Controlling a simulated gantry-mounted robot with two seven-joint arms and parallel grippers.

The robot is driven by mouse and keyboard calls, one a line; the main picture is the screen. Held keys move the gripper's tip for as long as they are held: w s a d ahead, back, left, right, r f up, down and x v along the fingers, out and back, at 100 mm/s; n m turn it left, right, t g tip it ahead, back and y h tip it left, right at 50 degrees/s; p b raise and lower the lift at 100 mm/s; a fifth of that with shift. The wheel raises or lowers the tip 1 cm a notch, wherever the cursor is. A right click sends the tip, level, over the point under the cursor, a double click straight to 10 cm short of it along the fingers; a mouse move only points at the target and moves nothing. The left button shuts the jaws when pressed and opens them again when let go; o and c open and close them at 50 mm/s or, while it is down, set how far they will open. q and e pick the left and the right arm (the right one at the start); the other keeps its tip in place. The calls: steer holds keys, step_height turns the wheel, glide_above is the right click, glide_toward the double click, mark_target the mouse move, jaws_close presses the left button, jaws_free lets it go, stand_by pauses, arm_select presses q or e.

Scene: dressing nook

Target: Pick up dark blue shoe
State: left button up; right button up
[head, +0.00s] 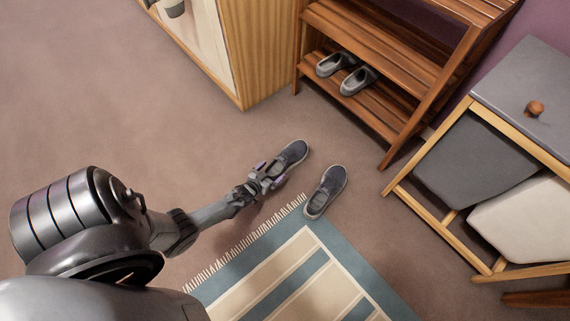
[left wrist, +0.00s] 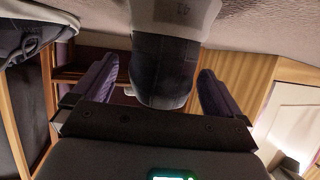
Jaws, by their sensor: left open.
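Two dark blue shoes with pale soles lie on the floor by the rug. The left dark blue shoe (head: 292,153) is at the tip of my left gripper (head: 268,175), which partly covers its near end. In the left wrist view this shoe (left wrist: 163,70) shows between the two spread fingers of my left gripper (left wrist: 157,88), with a visible gap on each side. The other dark blue shoe (head: 326,192) lies to the right, near the rug's corner; a shoe also shows at the upper left of the wrist view (left wrist: 28,40). My right gripper is not in view.
A wooden shoe rack (head: 385,55) with a pair of grey shoes (head: 347,74) stands behind. A light wood cabinet (head: 235,50) is at the back left. A hamper frame with bins (head: 470,160) stands right. A striped fringed rug (head: 300,265) lies in front. Floor at left is clear.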

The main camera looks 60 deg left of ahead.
arm_select(q)
steer(key=shift+w+a+f, duration=0.1)
steer(key=shift+w+f, duration=0.15)
steer(key=shift+w, duration=0.6)
steer(key=shift+s+a, duration=0.15)
steer(key=shift+s, duration=0.05)
steer(key=shift+c, duration=2)
steer(key=c, duration=0.7)
steer(key=shift+c, duration=1)
steer(key=shift+w+r, duration=0.1)
steer(key=shift+r, duration=0.05)
